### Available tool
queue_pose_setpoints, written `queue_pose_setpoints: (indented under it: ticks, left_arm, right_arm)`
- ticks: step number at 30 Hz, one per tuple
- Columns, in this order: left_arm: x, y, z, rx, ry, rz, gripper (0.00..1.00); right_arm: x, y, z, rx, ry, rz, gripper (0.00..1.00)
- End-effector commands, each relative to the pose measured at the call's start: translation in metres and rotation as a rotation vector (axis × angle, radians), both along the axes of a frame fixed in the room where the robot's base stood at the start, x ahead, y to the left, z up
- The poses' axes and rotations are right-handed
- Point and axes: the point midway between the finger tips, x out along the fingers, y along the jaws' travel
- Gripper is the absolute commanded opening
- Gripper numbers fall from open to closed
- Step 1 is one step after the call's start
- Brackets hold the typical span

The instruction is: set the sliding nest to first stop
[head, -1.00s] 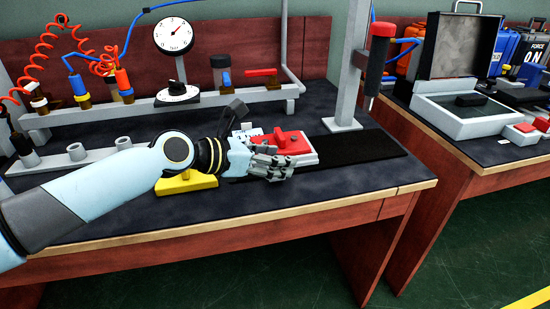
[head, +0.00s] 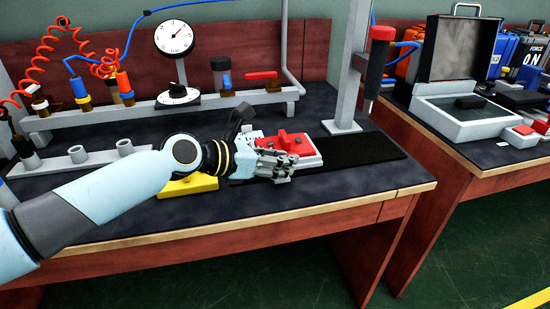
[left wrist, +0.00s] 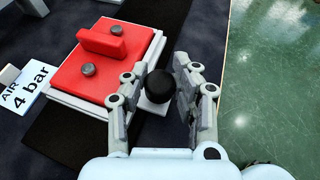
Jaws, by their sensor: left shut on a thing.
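The sliding nest is a white block with a red top (head: 293,143) and a raised red bar. It sits on a black track (head: 365,154) on the bench. In the left wrist view the nest (left wrist: 105,60) shows at upper left, with a round black knob (left wrist: 159,86) at its side. My left gripper (head: 279,166) is at the nest's near side in the head view. In the left wrist view its fingers (left wrist: 160,76) stand on either side of the knob, shut on it. The fingers hide the knob in the head view. My right gripper is not in view.
Bare black track runs to the right of the nest. A grey post (head: 347,85) with a red-handled tool (head: 379,60) stands behind it. A yellow block (head: 187,187) lies under my left wrist. An "AIR 4 bar" label (left wrist: 27,95) lies beside the nest.

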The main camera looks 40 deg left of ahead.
Motion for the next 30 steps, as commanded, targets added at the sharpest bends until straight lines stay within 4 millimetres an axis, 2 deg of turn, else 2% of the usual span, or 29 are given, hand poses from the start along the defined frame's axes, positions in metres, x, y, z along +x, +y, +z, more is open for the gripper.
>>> queue_pose_setpoints:
  ticks: [9, 18, 24, 30]
  left_arm:
    - [0.051, -0.043, 0.006, -0.006, -0.003, 0.001, 0.0]
    - [0.1, -0.086, 0.004, -0.003, -0.002, -0.001, 0.0]
    - [0.121, -0.103, 0.002, 0.0, -0.002, -0.001, 0.0]
    - [0.13, -0.111, 0.001, -0.001, -0.001, -0.001, 0.0]
  right_arm:
    - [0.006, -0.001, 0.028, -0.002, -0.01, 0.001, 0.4]
    - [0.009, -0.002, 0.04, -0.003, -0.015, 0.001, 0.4]
    - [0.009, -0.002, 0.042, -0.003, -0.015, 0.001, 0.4]
    - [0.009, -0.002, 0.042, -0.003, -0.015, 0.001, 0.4]
